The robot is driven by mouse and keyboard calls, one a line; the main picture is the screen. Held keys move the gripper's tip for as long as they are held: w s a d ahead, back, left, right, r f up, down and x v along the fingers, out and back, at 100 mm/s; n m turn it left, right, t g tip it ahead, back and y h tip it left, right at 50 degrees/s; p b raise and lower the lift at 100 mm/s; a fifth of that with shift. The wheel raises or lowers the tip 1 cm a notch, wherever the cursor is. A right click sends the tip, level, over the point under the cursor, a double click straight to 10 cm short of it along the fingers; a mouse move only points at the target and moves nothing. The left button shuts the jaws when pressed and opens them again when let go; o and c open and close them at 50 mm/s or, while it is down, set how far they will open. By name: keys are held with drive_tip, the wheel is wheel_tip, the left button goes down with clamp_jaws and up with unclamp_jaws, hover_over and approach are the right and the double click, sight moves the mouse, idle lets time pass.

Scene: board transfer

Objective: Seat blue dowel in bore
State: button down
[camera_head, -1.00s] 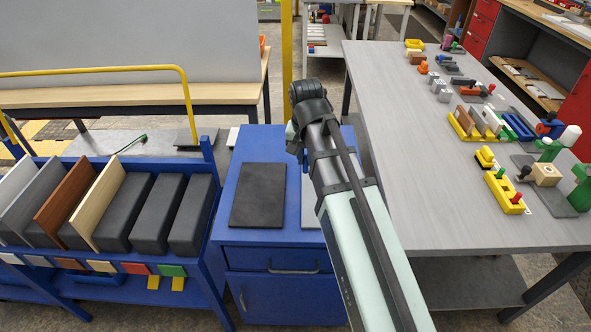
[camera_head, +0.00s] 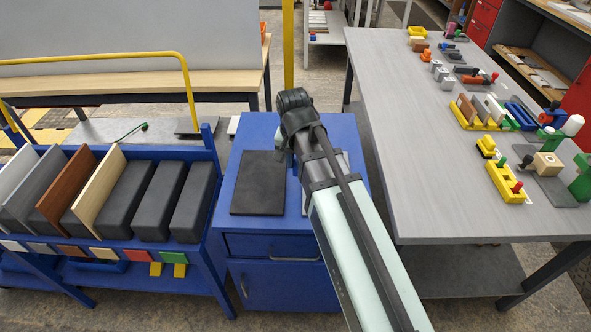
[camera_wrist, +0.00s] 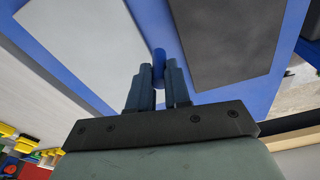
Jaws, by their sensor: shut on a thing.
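In the wrist view, my gripper (camera_wrist: 161,80) is shut on a blue dowel (camera_wrist: 159,60), whose rounded end shows between the fingertips. The dowel is over or near the blue cabinet top; its height is unclear. A tan wooden block (camera_head: 546,165) with a dark round mark on top stands on the grey table at right. I cannot tell whether that mark is the bore, and no other bore is clear.
The blue cabinet (camera_head: 250,135) carries a black mat (camera_head: 258,185) and a light grey mat (camera_wrist: 75,35). A rack (camera_head: 215,215) of upright boards and dark blocks stands left. The long grey table (camera_head: 425,150) at right holds several coloured fixtures along its far side; its near side is clear.

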sight(296, 175)
drive_tip(key=shift+f, duration=1.9)
drive_tip(key=shift+f, duration=0.1)
drive_tip(key=c, duration=1.1)
unclamp_jaws()
drive_tip(key=r, duration=0.3)
drive_tip(key=s+r, duration=0.1)
drive_tip(key=r, duration=0.7)
drive_tip(key=shift+s+a+r, duration=0.15)
drive_tip(key=shift+r, duration=0.4)
drive_tip(key=shift+c, duration=1)
